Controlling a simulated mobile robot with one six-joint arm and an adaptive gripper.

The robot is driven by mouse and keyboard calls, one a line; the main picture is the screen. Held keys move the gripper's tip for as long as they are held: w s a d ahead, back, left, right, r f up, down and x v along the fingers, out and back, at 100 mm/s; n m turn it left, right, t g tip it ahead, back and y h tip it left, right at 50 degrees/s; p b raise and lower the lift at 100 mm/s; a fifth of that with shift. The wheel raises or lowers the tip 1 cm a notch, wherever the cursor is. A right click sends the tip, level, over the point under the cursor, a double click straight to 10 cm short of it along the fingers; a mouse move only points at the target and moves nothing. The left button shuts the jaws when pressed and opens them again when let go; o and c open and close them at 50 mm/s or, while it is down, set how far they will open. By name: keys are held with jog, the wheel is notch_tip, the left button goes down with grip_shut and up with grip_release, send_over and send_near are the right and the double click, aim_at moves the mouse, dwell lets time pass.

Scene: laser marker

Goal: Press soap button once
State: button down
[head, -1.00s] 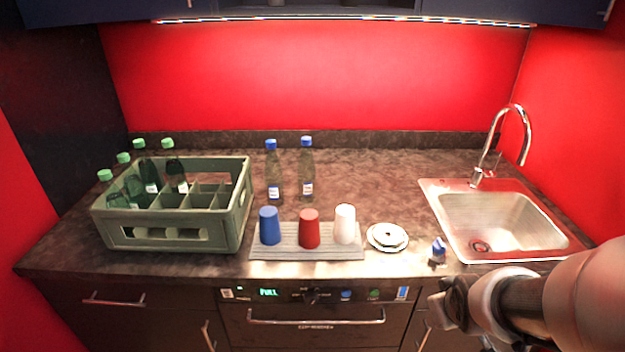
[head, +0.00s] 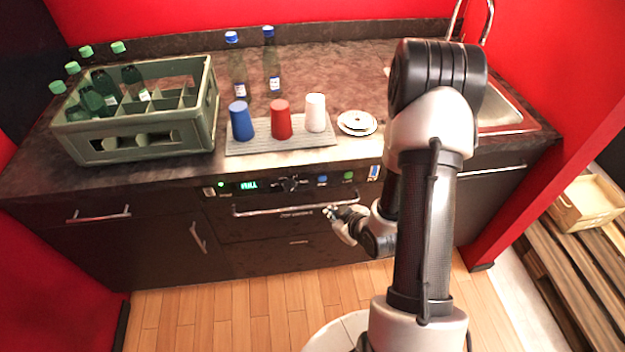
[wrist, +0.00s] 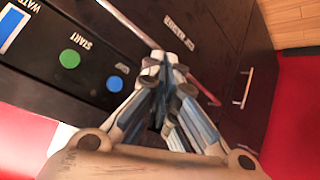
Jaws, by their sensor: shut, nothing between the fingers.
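The dark control panel (head: 265,188) runs along the top of the appliance front below the counter. It has a round blue button (head: 322,181) and a green button (head: 348,176). In the wrist view the green button (wrist: 69,58) is marked START, and the blue button (wrist: 114,83) sits beside it. No soap label is readable. My gripper (head: 332,212) is shut and empty, below the blue button near the appliance handle. In the wrist view my shut gripper (wrist: 165,64) lies right of the blue button, with no contact visible.
The appliance handle (head: 290,210) sticks out below the panel. A dial (head: 290,184) and lit display (head: 247,186) are left of the buttons. Cups stand on a grey mat (head: 240,146) above; a bottle crate (head: 140,140) is left. My arm covers part of the sink (head: 505,112).

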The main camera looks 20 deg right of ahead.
aim_at(323, 178)
jog(key=shift+w, duration=0.1)
jog(key=w+d+p, duration=0.1)
jog(key=w+d, duration=0.1)
jog(key=w, duration=0.6)
jog(key=shift+w+d, duration=0.15)
jog(key=shift+d, duration=0.1)
jog(key=shift+w, duration=0.1)
dwell(1.4)
jog(key=shift+w+d, duration=0.1)
jog(key=shift+w, duration=0.2)
jog(key=shift+w+d, duration=0.1)
jog(key=shift+w, duration=0.3)
dwell(0.6)
jog(key=shift+s, duration=0.1)
jog(key=shift+s+a, duration=0.2)
jog(key=shift+s, duration=0.5)
jog(key=shift+s, duration=0.1)
